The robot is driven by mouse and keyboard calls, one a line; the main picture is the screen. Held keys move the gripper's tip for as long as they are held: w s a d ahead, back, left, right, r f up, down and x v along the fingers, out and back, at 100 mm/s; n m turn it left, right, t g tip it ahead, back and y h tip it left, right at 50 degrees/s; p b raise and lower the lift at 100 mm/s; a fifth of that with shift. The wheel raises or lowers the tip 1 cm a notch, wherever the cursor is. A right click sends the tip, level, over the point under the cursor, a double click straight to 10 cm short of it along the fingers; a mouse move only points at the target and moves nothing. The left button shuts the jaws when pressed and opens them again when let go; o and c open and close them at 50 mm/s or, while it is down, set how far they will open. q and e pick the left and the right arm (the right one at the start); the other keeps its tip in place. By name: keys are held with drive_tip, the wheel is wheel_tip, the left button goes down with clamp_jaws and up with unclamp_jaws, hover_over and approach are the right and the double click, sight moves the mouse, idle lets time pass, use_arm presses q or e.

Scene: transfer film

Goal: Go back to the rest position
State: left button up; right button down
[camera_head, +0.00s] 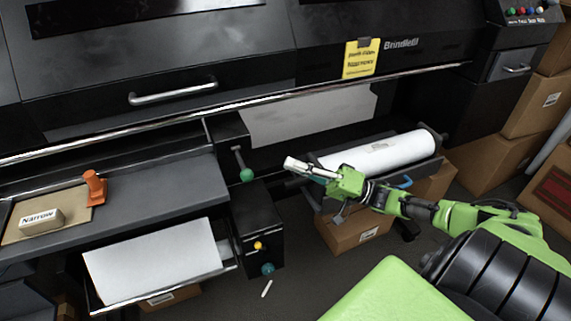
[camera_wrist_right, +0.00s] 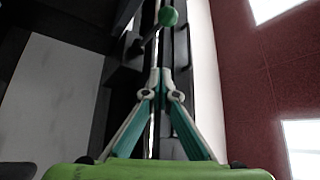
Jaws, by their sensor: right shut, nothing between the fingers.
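My right gripper (camera_head: 312,170) is shut and empty, in front of the left end of the white film roll (camera_head: 385,150) in the head view. Its fingers point to the left, toward a lever with a green knob (camera_head: 246,175). In the right wrist view the fingertips of my right gripper (camera_wrist_right: 159,78) meet, and the green knob (camera_wrist_right: 168,16) shows beyond them. My left gripper is not in view.
A large black printer (camera_head: 200,60) fills the back. At the left are a shelf with an orange stamp-like object (camera_head: 95,187), a block marked Narrow (camera_head: 40,220), and a white sheet on a tray (camera_head: 225,252). Cardboard boxes (camera_head: 490,155) stand at the right.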

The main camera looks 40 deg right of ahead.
idle(0.4)
wheel_tip(320, 180, down, 24)
drive_tip(key=d+r+m+h, duration=0.1)
drive_tip(key=d+h, duration=0.2)
drive_tip(key=h, duration=0.7)
drive_tip(key=s+a+f+g+h, duration=0.1)
drive_tip(key=s+f, duration=0.2)
drive_tip(key=f, duration=0.3)
drive_tip(key=s+f+n+g+h, duration=0.1)
drive_tip(key=s+f+g, duration=0.15)
drive_tip(key=f, duration=0.35)
drive_tip(key=s+a+f+g+h, duration=0.1)
drive_tip(key=s+f+h, duration=0.15)
drive_tip(key=f, duration=0.35)
drive_tip(key=s+a+f+n+g, duration=0.1)
drive_tip(key=s+a+f+g, duration=0.15)
drive_tip(key=s+f, duration=0.4)
drive_tip(key=s+a+f+n+g, duration=0.2)
drive_tip(key=s+a+f, duration=0.1)
drive_tip(key=s+f, duration=0.4)
drive_tip(key=s+a+f+n+g, duration=0.2)
drive_tip(key=s+a, duration=0.4)
drive_tip(key=s, duration=0.4)
drive_tip(key=s+a+f+n+g, duration=0.1)
drive_tip(key=s+a+f+g, duration=0.3)
drive_tip(key=s, duration=0.6)
drive_tip(key=shift+s+a+f+n, duration=0.25)
drive_tip(key=shift+a+n, duration=0.15)
drive_tip(key=shift+a, duration=0.6)
